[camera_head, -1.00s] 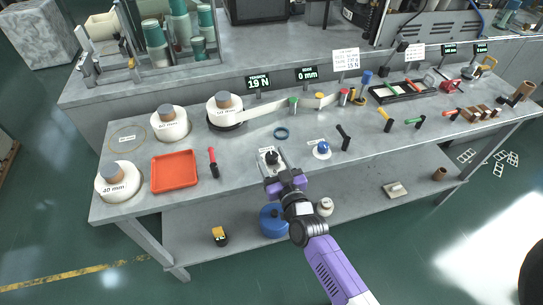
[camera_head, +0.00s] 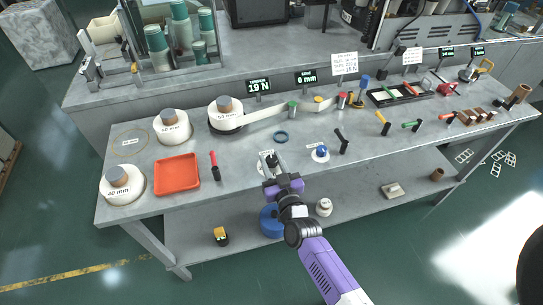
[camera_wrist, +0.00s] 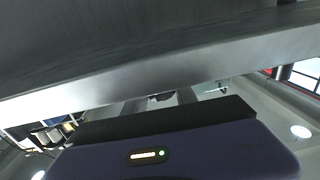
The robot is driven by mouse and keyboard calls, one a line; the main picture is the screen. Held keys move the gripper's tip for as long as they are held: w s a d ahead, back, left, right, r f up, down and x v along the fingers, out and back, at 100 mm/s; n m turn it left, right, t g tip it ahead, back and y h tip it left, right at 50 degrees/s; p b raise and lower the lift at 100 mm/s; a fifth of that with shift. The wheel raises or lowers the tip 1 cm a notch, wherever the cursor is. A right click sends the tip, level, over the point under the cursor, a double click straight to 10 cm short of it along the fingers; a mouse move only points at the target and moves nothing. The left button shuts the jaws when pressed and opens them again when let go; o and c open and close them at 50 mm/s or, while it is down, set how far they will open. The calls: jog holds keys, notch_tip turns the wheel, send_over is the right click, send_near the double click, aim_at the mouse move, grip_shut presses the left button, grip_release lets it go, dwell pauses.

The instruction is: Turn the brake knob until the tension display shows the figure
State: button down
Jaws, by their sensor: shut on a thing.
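The black brake knob (camera_head: 270,158) sits on a small pale plate near the front edge of the bench, partly hidden by my fingers. My gripper (camera_head: 273,163) reaches in from the front and is shut on the knob. In the wrist view the two fingers (camera_wrist: 160,104) show with a small dark part, seemingly the knob, between their ends. The tension display (camera_head: 259,86) reads 19 N. A white card (camera_head: 345,63) stands to its right; its small text is hard to read, and the figure at its bottom looks like 15 N.
A blue knob (camera_head: 321,152) on a white base stands right of the brake knob. A red-handled tool (camera_head: 214,166) and orange tray (camera_head: 177,174) lie left. A tape roll (camera_head: 226,115) feeds a strip rightward. The bench edge lies below my gripper.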

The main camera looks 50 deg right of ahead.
aim_at(272, 167)
jog(key=m+h+p, duration=0.1)
jog(key=p, duration=0.2)
jog(key=shift+r+g, duration=0.3)
jog(key=shift+f+m+g+h+p, duration=0.3)
jog(key=shift+g+h+p, duration=0.1)
jog(key=shift+h+p, duration=0.2)
jog(key=c, duration=1)
grip_release()
jog(key=shift+o, duration=0.2)
jog(key=shift+a, duration=0.1)
jog(key=b+v, duration=0.1)
jog(key=v, duration=0.5)
jog(key=shift+s+f+b, duration=0.1)
jog(key=shift+s+b, duration=0.05)
jog(key=shift+b, duration=0.15)
jog(key=shift+v, duration=0.75)
